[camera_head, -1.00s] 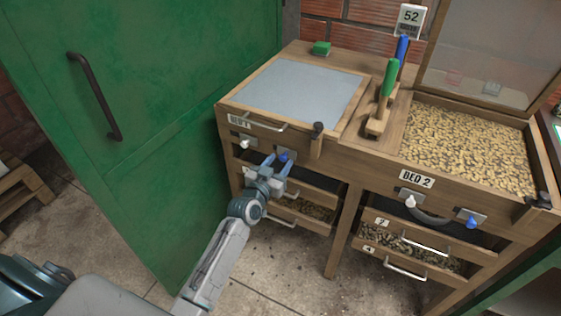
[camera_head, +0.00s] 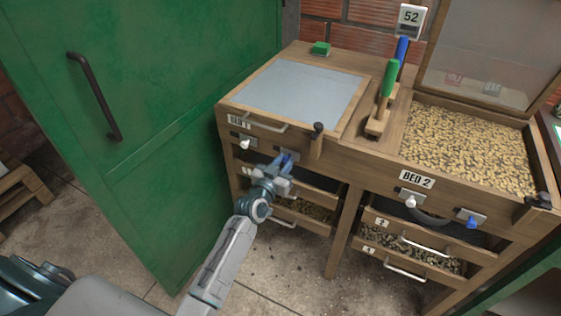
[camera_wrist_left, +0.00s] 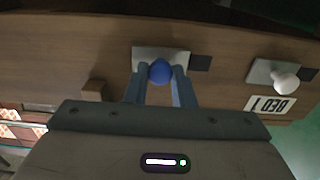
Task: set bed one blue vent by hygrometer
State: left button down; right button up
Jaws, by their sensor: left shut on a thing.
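Bed one, at the left of the wooden bench, has a closed grey-glazed lid (camera_head: 300,92). Its blue vent knob (camera_wrist_left: 160,72) sits on a metal plate (camera_wrist_left: 146,54) in the left wrist view. My left gripper (camera_head: 286,160) is at the front of bed one, and its fingers are shut on the blue knob, one on each side. In the head view the fingers mostly hide the knob. The hygrometer (camera_head: 411,19) on the back wall reads 52. My right gripper is not in view.
Bed one's white knob (camera_head: 245,144) is left of the blue one. Bed 2 (camera_head: 468,150) stands open with pale beans, and has a white knob (camera_head: 411,201) and a blue knob (camera_head: 472,223). A green door (camera_head: 170,130) is close on the left.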

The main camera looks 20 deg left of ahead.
pick_arm(q)
jog(key=shift+s+d, duration=0.1)
jog(key=shift+d, duration=0.7)
jog(key=c, duration=1.6)
grip_release()
jog(key=shift+f, duration=0.1)
jog(key=o, duration=0.4)
jog(key=shift+d, duration=0.1)
jog(key=shift+c, duration=0.2)
jog(key=shift+d, duration=0.1)
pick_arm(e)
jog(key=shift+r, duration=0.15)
pick_arm(q)
jog(key=shift+s, duration=0.1)
